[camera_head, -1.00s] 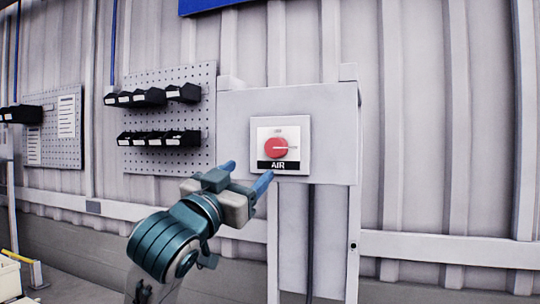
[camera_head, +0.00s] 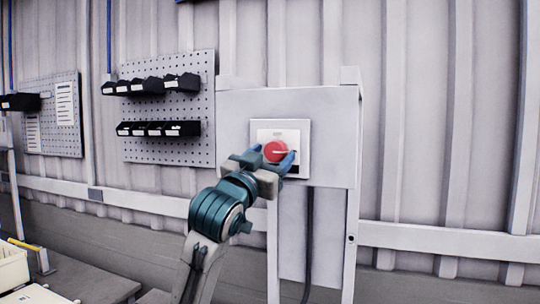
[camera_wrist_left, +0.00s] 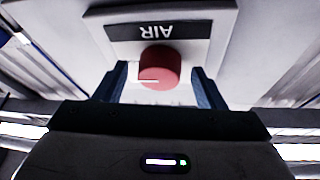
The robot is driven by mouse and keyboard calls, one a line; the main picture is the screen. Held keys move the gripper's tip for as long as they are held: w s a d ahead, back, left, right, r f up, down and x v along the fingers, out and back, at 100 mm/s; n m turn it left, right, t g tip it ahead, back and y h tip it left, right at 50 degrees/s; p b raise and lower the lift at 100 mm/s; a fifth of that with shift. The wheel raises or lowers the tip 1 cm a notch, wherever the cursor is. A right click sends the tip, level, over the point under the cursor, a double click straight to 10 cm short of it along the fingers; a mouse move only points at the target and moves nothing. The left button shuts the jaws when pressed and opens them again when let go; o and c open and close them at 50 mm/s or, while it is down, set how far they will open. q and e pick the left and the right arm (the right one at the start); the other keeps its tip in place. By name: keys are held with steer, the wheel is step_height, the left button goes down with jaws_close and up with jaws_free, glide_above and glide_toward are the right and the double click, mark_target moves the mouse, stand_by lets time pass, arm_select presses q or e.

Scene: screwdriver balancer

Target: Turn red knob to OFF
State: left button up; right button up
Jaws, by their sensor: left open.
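The red knob (camera_head: 275,152) sits on a white switch plate (camera_head: 299,134) on the front of a grey box (camera_head: 335,120). Its white mark points to the right in the head view. My left gripper (camera_head: 273,157) is open in front of the plate, its blue fingers on either side of the knob. In the left wrist view, the knob (camera_wrist_left: 159,68) lies between the two fingers, with gaps visible on both sides. The AIR label (camera_wrist_left: 160,30) shows upside down there; in the head view my gripper mostly covers it. My right gripper is not in view.
A pegboard (camera_head: 190,95) with black bins (camera_head: 158,129) hangs on the wall to the left. A second pegboard (camera_head: 50,115) is farther left. A pale crate (camera_head: 12,268) stands at the lower left. The wall right of the box is clear.

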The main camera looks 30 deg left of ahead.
arm_select(q)
steer(key=c, duration=1)
steer(key=shift+o, duration=0.2)
